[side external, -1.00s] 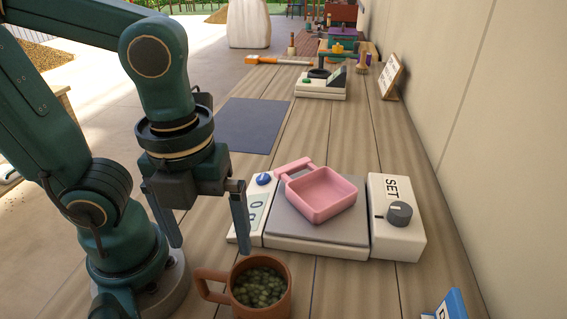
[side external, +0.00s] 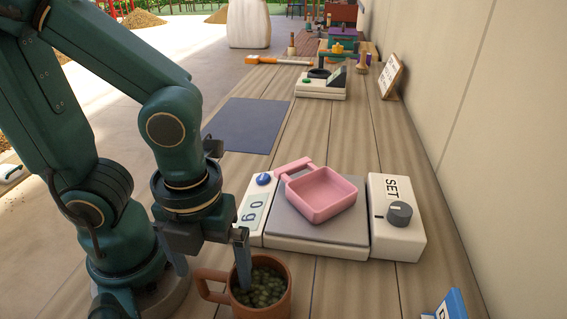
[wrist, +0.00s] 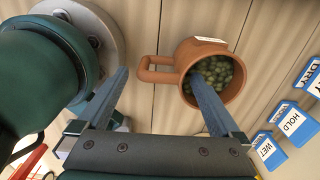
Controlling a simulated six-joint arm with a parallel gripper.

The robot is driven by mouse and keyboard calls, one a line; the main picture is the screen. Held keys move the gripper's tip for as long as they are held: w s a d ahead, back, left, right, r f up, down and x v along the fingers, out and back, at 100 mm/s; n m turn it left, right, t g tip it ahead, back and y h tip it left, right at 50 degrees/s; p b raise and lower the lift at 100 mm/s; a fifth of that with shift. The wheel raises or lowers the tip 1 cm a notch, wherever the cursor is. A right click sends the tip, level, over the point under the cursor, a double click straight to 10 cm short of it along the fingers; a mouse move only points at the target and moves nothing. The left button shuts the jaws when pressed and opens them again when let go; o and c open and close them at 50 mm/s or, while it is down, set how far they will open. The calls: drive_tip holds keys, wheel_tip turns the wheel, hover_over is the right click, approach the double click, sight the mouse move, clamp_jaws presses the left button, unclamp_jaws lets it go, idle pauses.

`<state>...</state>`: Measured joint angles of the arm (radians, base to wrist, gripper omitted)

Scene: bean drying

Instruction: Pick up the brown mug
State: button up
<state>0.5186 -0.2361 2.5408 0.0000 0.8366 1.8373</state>
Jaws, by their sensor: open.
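The brown mug (side external: 283,306) stands upright on the bench at the bottom of the side view, filled with green beans (side external: 262,290). Its handle (side external: 206,292) points left. In the wrist view the mug (wrist: 188,55) is right of centre, with a white label on its side. My gripper (side external: 213,278) is open and points down. One finger overlaps the mug's opening, over or in the beans; the other is outside, beyond the handle. In the wrist view the handle lies between the fingertips (wrist: 158,72). I cannot tell whether either finger touches the mug.
A scale (side external: 330,250) reading 0 g stands just behind the mug, with a pink pan (side external: 325,195) on it and a SET block on its right. Blue cards marked WET (wrist: 270,152) and HOLD (wrist: 297,124) stand to the mug's right. A wall bounds the right side.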

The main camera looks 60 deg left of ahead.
clamp_jaws()
drive_tip(key=shift+r, duration=0.1)
drive_tip(key=shift+r, duration=0.65)
wheel_tip(320, 180, up, 3)
drive_tip(key=shift+w+a+f, duration=0.1)
drive_tip(key=w+a+r, duration=0.3)
drive_tip(key=a+r, duration=0.3)
drive_tip(key=a, duration=0.5)
drive_tip(key=shift+r, duration=0.4)
drive_tip(key=shift+w, duration=0.1)
